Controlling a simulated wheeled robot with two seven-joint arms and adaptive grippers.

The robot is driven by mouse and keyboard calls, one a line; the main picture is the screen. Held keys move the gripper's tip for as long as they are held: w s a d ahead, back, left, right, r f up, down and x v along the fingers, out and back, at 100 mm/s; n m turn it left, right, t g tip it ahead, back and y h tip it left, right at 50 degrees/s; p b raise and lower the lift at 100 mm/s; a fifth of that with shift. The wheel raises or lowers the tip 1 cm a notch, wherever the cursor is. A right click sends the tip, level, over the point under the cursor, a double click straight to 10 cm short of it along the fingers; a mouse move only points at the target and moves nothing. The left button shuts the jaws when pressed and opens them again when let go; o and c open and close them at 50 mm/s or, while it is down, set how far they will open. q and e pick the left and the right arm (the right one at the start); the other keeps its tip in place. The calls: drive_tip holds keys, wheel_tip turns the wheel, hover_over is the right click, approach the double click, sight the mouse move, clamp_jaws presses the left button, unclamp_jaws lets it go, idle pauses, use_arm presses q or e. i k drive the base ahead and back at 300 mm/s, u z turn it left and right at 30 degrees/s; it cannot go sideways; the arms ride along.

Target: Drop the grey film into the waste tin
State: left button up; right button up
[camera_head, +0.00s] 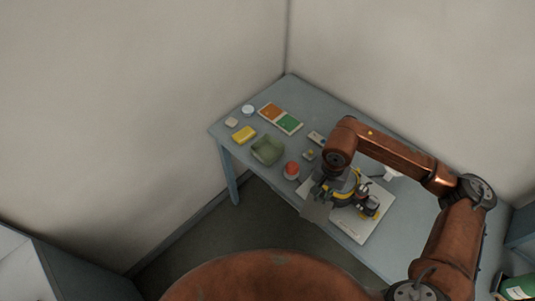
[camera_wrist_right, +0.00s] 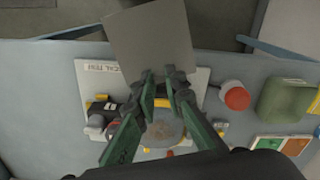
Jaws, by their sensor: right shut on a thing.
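The grey film (camera_wrist_right: 150,38) is a flat square sheet. My right gripper (camera_wrist_right: 163,80) is shut on its edge in the wrist view and holds it out past the fingertips. In the head view the film (camera_head: 316,209) hangs near the table's front edge, below my right gripper (camera_head: 328,192). An olive-green open container (camera_head: 267,150), which looks like the waste tin, stands on the table to the left of the gripper. It also shows at the right of the wrist view (camera_wrist_right: 287,100). My left gripper is not in view.
A white board (camera_head: 372,232) with a yellow-and-black device lies under my right arm. A red-topped round item (camera_head: 291,169) stands between gripper and container. A yellow block (camera_head: 243,135) and an orange-and-green tray (camera_head: 281,118) lie beyond. Walls close the table's back.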

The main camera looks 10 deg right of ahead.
sight(269, 152)
drive_tip(key=u, duration=1)
drive_tip(key=i, duration=1.2)
drive_tip(key=z, duration=1)
